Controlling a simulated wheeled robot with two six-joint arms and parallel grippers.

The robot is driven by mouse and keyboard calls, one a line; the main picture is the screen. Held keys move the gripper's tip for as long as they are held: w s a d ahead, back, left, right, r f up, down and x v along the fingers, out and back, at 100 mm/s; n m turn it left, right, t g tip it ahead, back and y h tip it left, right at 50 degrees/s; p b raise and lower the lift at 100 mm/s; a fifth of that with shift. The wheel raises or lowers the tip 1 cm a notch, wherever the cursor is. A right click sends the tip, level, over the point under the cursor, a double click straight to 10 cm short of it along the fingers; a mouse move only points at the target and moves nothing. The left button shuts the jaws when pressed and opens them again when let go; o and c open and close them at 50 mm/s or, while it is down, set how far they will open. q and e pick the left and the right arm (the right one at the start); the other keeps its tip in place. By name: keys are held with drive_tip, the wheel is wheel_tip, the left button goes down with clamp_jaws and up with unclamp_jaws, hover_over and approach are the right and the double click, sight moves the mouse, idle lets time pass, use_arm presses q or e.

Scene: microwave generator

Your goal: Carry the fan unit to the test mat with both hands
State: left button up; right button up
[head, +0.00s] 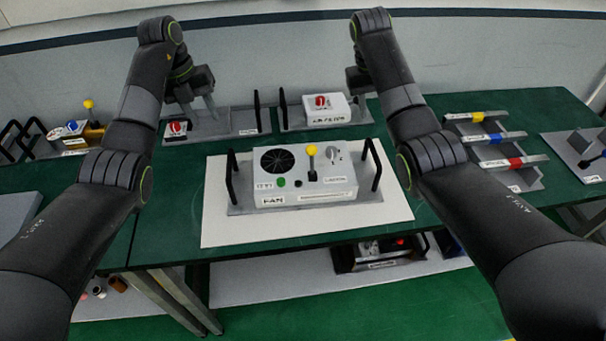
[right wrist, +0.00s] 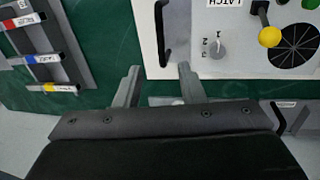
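The fan unit (head: 300,192) is a light grey box with a black fan grille, a yellow-knobbed lever, a dial and a black upright handle at each end. It stands on its grey base plate on a white mat (head: 225,234) on the green table. Part of it shows at the upper right of the right wrist view (right wrist: 235,50). My left gripper (head: 200,112) is open and empty, raised behind and left of the unit. My right gripper (right wrist: 159,66) is open and empty; in its wrist view the right handle (right wrist: 167,35) is just beyond its fingers, apart from them.
Behind the fan unit stand an air filter unit (head: 325,108) and a tray with a red knob (head: 178,128). A rack with yellow, blue and red labelled bars (head: 492,140) is at right. Another handled unit (head: 385,253) sits on the lower shelf.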

sight(229, 158)
use_arm(q)
drive_tip(key=shift+f, duration=0.15)
use_arm(e)
drive_tip(key=shift+f, duration=0.1)
